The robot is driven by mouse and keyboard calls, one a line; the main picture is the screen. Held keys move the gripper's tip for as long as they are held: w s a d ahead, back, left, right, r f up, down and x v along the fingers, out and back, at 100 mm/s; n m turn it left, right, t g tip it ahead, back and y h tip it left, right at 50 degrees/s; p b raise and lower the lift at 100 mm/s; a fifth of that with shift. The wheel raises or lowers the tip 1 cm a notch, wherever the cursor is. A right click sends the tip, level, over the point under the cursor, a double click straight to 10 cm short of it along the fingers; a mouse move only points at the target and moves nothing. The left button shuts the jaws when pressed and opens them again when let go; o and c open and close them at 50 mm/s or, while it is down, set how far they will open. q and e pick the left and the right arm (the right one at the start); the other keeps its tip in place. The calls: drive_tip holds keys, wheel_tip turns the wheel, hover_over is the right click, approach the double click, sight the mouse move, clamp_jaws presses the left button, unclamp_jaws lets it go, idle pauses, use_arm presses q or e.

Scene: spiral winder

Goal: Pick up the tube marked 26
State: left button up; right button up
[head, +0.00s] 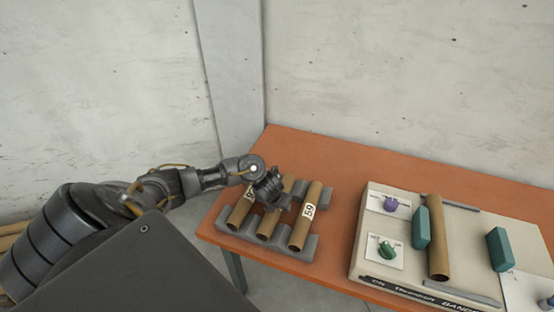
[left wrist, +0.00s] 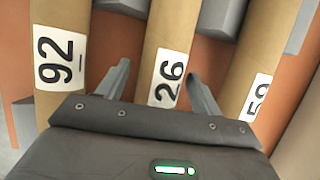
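The tube marked 26 (left wrist: 172,38) is a brown cardboard tube with a white label, the middle one of three. In the head view it lies in a grey rack (head: 309,246), partly covered by my left gripper (head: 272,200). In the left wrist view my left gripper (left wrist: 160,88) is open, one finger on each side of tube 26, with a visible gap beside each. Tube 92 (left wrist: 62,60) lies to its left and tube 59 (head: 306,216) to its right. My right gripper is not in view.
The rack stands on an orange table (head: 340,190). To the right is a pale machine panel (head: 400,205) with knobs, teal blocks (head: 421,228) and another brown tube (head: 438,240). A concrete wall is behind. The table between rack and panel is clear.

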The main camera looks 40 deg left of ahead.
use_arm(q)
drive_tip(key=c, duration=0.9)
drive_tip(key=shift+w+r, duration=0.1)
drive_tip(key=shift+r, duration=0.5)
drive_tip(key=r, duration=0.1)
drive_tip(key=r+p, duration=0.1)
drive_tip(key=r, duration=0.1)
drive_tip(key=shift+s+d, duration=0.15)
drive_tip(key=shift+s, duration=0.05)
drive_tip(key=p+v, duration=0.1)
drive_tip(key=v, duration=0.1)
drive_tip(key=p+v, duration=0.1)
drive_tip(key=v, duration=0.1)
drive_tip(key=d+p+v, duration=0.1)
drive_tip(key=shift+s+d+r, duration=0.15)
drive_tip(key=shift+s, duration=0.3)
drive_tip(key=shift+s+d+r+p, duration=0.65)
drive_tip(key=shift+s+d+p, duration=0.3)
drive_tip(key=shift+s+p, duration=0.4)
drive_tip(key=shift+s+d+r+p, duration=0.65)
drive_tip(key=shift+s+d+p, duration=0.35)
drive_tip(key=shift+s, duration=0.55)
drive_tip(key=shift+s+d+r+p, duration=0.65)
drive_tip(key=shift+s+d+p, duration=0.25)
drive_tip(key=shift+s+p, duration=0.45)
